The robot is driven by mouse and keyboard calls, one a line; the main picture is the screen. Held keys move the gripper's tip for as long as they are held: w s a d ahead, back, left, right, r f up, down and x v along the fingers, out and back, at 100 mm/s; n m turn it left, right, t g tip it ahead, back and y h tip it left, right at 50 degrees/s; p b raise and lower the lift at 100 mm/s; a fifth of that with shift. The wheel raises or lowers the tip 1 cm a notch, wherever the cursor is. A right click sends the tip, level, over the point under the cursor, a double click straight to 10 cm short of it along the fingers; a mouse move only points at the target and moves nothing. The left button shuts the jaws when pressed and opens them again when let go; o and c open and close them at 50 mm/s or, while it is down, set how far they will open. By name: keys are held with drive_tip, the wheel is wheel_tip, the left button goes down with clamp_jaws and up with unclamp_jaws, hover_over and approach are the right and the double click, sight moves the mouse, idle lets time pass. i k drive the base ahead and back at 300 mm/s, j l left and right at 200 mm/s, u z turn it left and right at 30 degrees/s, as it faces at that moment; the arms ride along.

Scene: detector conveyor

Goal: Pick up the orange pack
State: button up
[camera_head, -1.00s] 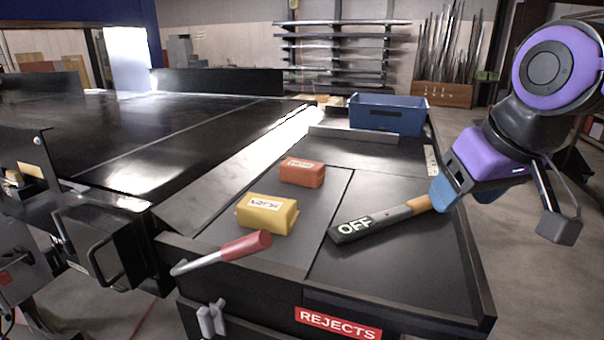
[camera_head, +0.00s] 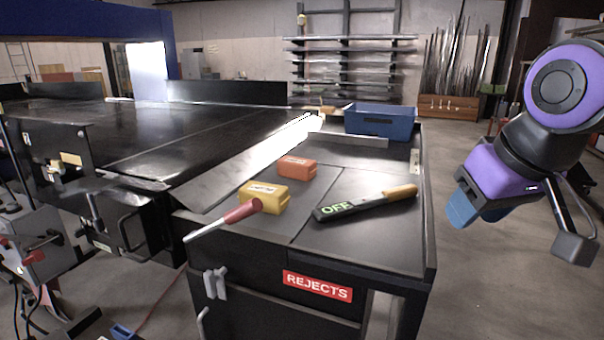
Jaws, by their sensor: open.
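My gripper (camera_head: 462,211), with blue fingers, hangs in the air off the table's right side, well to the right of the orange pack. It is open, with nothing seen in it; its fingers overlap in this view, so the gap is hard to make out.
A paddle marked OFF (camera_head: 366,203) lies right of the packs. A blue bin (camera_head: 380,123) stands at the table's back. The conveyor (camera_head: 150,140) runs left. Floor right of the table is clear.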

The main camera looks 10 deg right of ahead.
sight(304, 169)
drive_tip(key=l+u, duration=0.15)
drive_tip(key=l, duration=0.35)
drive_tip(key=l+u, duration=0.15)
drive_tip(key=l, duration=0.35)
drive_tip(key=k+l+u, duration=0.15)
drive_tip(key=l, duration=0.35)
drive_tip(key=i+l+u, duration=0.25)
drive_tip(key=l, duration=0.25)
drive_tip(key=l+u, duration=0.2)
drive_tip(key=l, duration=0.3)
drive_tip(key=i+l+u, duration=0.25)
drive_tip(key=l, duration=0.3)
drive_tip(key=l+u, duration=0.2)
drive_tip(key=l, duration=0.3)
drive_tip(key=i+l+u, duration=0.15)
drive_tip(key=l, duration=0.15)
drive_tip(key=i+l+u, duration=0.1)
drive_tip(key=l, duration=0.2)
drive_tip(key=i+l+u, duration=0.25)
drive_tip(key=l, duration=0.35)
